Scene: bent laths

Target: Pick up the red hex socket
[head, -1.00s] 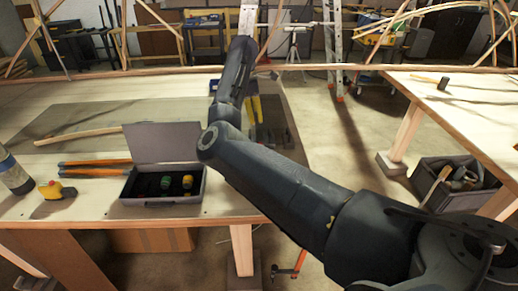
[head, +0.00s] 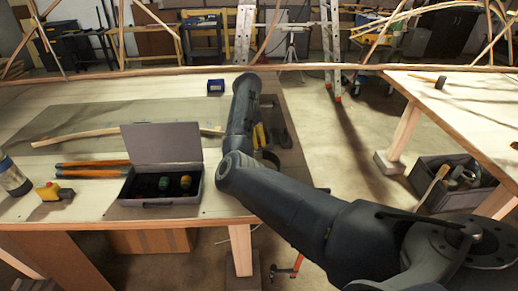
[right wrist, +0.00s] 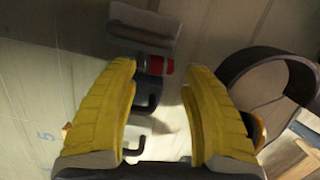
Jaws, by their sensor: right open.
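A small red piece (right wrist: 160,65), which looks like the red hex socket, shows beyond my right fingertips in the right wrist view, beside dark hook-shaped parts (right wrist: 148,95). I cannot make it out in the head view. My right gripper (right wrist: 160,82) has yellow fingers spread wide, with nothing held between them. The red piece lies ahead of the gap, apart from the fingers. In the head view only a bit of the yellow fingers (head: 261,136) shows behind my right arm, near the right end of the left table. My left gripper is not in view.
An open grey case (head: 160,200) with green and yellow-topped items stands at the table's front. A yellow-and-red tool (head: 54,191), a bottle (head: 14,176), orange rods (head: 95,168) and a blue box (head: 216,86) lie around it. A dark round band (right wrist: 255,65) is right of the fingers.

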